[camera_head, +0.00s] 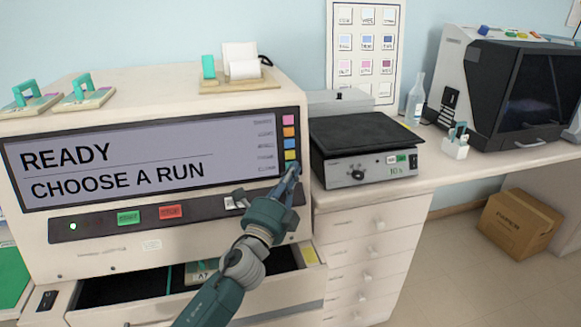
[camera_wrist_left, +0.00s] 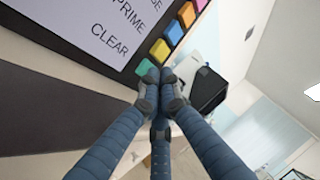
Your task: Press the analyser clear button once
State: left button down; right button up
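The analyser (camera_head: 150,250) is a large cream machine whose display (camera_head: 120,160) reads READY, CHOOSE A RUN. A column of coloured buttons runs down the display's right side. The lowest, a green button (camera_wrist_left: 145,68), lines up with the CLEAR label (camera_wrist_left: 110,40) in the left wrist view. In the head view my gripper largely hides it. My left gripper (camera_head: 291,178) has its fingertips together and empty. In the left wrist view the fingertips (camera_wrist_left: 161,84) are right beside the green button and overlap its edge; I cannot tell whether they touch it. My right gripper is not in view.
Above the green button are yellow (camera_head: 290,155), blue, orange and pink buttons. Green (camera_head: 128,218) and red (camera_head: 170,212) buttons sit on the lower panel. An open drawer (camera_head: 120,289) juts out below. A black-topped device (camera_head: 365,140) stands to the right.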

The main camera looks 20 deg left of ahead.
pick_arm(q)
jog(key=shift+f, duration=0.1)
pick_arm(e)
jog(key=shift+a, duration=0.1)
pick_arm(q)
jog(key=shift+s+d, duration=0.35)
jog(key=shift+s, duration=0.1)
jog(key=shift+s+d+r+p, duration=0.2)
jog(key=shift+s+d+p, duration=0.15)
jog(key=shift+s+d, duration=0.25)
jog(key=shift+s+d+r+p, duration=0.3)
jog(key=shift+s+d, duration=0.1)
jog(key=shift+s, duration=0.45)
jog(key=shift+s+d+r+p, duration=0.15)
jog(key=shift+s+d+p, duration=0.2)
jog(key=shift+s+d, duration=0.25)
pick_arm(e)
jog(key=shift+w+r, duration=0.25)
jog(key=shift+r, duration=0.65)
pick_arm(q)
jog(key=shift+s+a, duration=0.1)
jog(key=shift+a, duration=0.05)
